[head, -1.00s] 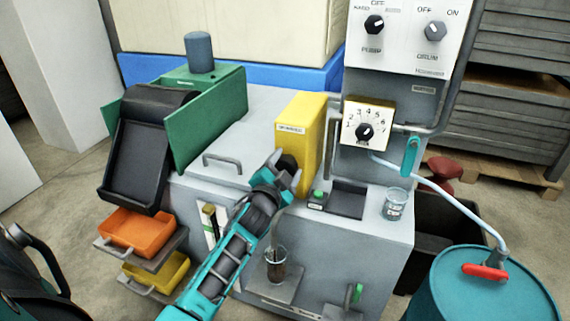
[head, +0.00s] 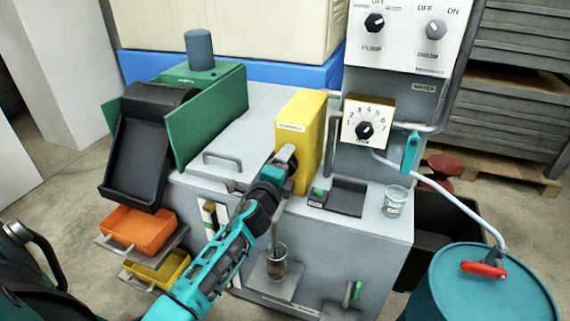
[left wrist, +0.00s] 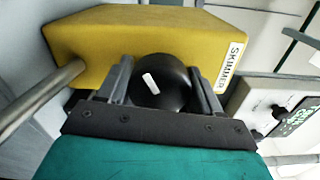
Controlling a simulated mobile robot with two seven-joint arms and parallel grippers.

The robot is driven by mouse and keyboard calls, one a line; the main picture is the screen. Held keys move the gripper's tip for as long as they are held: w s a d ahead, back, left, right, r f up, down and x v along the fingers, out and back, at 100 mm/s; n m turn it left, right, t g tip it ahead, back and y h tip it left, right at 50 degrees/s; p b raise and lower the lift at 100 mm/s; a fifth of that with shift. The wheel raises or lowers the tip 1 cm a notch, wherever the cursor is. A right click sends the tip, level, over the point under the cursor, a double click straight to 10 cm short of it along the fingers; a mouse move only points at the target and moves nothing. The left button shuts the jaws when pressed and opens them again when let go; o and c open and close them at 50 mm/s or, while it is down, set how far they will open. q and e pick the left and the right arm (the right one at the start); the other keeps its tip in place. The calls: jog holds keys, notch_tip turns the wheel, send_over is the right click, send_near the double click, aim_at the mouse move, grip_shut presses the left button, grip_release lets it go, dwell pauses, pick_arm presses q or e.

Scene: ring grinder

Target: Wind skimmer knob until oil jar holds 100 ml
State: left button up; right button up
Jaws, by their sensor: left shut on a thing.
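The yellow skimmer box (head: 308,128) stands on the grey machine. Its black knob (left wrist: 160,82), with a white mark, shows in the left wrist view, where my left gripper (left wrist: 158,92) is shut on it with a finger on each side. In the head view my left gripper (head: 284,162) hides the knob. The oil jar (head: 276,262) is a clear beaker on a small shelf below, under a spout. It holds dark brown liquid; its level marks are too small to read. My right gripper is not in view.
A dial panel (head: 368,122) and a teal-handled valve (head: 410,152) are right of the skimmer. A clear beaker (head: 395,202) stands at the machine's right edge. A teal drum (head: 490,290) is at lower right. Orange (head: 140,230) and yellow bins (head: 158,270) sit at left.

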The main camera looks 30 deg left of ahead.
pick_arm(q)
jog(key=shift+a+m, duration=0.1)
jog(key=shift+m, duration=1)
jog(key=o, duration=1)
jog(key=v, duration=1.3)
jog(key=shift+r, duration=0.1)
